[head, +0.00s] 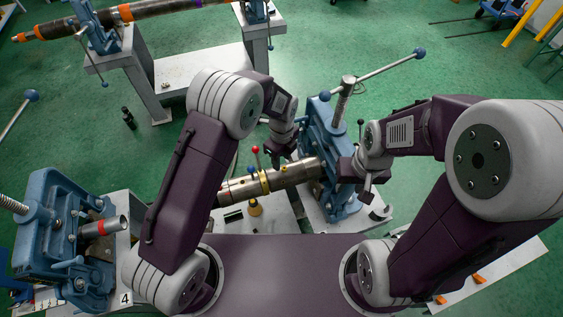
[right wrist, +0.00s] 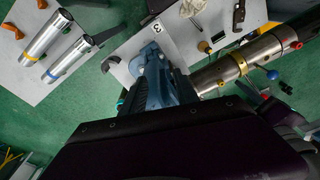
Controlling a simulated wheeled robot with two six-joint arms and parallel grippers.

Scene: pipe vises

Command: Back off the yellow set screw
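A metal pipe (head: 295,173) lies through the middle blue vise (head: 341,150). The pipe carries a yellow collar (head: 264,182) with a red-balled pin (head: 255,151) and a blue ball beside it. The collar (right wrist: 241,63) and pipe also show in the right wrist view, with a small yellow spot (right wrist: 221,83) on the pipe that may be the yellow set screw. My left gripper (head: 277,155) is just above the pipe, right of the red ball; its fingers are too small to read. My right gripper (head: 366,188) is beside the vise at its right; its opening is unclear.
Another blue vise (head: 62,230) holds a short pipe at the left. A far bench (head: 160,75) carries a long pipe. A side bench (right wrist: 40,75) with two shiny tubes shows in the right wrist view.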

